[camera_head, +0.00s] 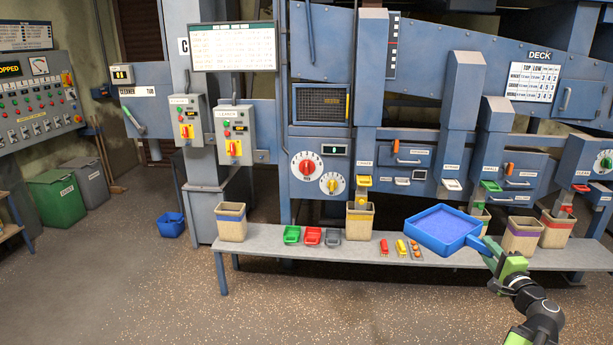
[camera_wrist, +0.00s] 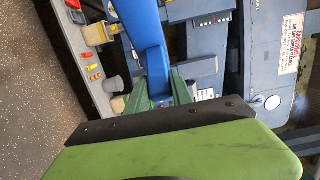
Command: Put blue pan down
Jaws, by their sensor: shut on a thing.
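The blue pan (camera_head: 441,230) is a square, shallow tray with a handle at its lower right. My gripper (camera_head: 492,252) is shut on that handle and holds the pan out in front of the grey bench (camera_head: 330,250), at about bench-top height in the picture. I cannot tell how far above or before the bench it is. In the wrist view the blue pan (camera_wrist: 143,30) shows edge-on at the top, its handle running down between the green fingers of my gripper (camera_wrist: 158,92). The pan hides part of the bench and a bin behind it.
Green, red and grey scoops (camera_head: 312,236) and small red, yellow and orange items (camera_head: 401,248) lie on the bench. Tan bins (camera_head: 360,219) stand along it under the machine spouts. Bare bench shows between them. A blue bucket (camera_head: 171,224) sits on the open floor at left.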

